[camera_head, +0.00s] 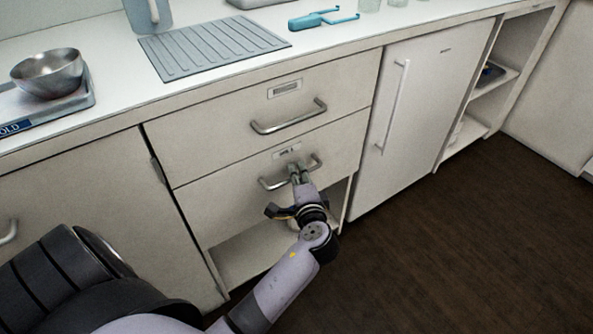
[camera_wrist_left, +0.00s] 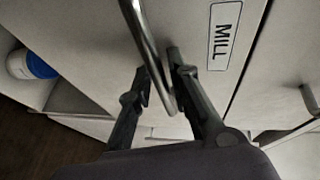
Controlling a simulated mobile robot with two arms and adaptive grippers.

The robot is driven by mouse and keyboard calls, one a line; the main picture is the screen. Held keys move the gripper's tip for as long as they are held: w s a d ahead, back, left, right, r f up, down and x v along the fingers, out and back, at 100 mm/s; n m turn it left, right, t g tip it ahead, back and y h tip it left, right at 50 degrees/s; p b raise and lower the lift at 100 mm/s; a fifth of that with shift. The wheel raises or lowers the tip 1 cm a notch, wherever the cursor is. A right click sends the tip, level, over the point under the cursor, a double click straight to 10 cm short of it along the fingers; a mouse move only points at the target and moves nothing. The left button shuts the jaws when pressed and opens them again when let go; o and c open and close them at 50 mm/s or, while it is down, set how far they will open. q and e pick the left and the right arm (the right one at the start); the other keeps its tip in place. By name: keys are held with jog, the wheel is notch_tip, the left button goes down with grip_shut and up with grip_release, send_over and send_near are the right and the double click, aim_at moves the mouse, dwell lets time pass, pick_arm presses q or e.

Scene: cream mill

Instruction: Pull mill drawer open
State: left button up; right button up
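The mill drawer (camera_head: 225,204) is the lower of two cream drawers in the head view. Its front looks flush with the cabinet. A MILL label (camera_wrist_left: 223,36) shows on it in the left wrist view. Its curved metal handle (camera_head: 271,184) also shows in the left wrist view (camera_wrist_left: 141,27). My left gripper (camera_head: 296,170) is at the middle of this handle. My right gripper is not in view.
The upper drawer (camera_head: 208,142) with its own handle (camera_head: 290,117) is just above. An open shelf space (camera_head: 245,256) is below. A white fridge door (camera_head: 418,115) stands to the right. Dark floor (camera_head: 450,260) in front is clear. A metal bowl (camera_head: 48,74) sits on a scale on the counter.

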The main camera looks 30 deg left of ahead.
pick_arm(q)
jog(key=shift+c, duration=0.3)
grip_shut()
dwell(0.6)
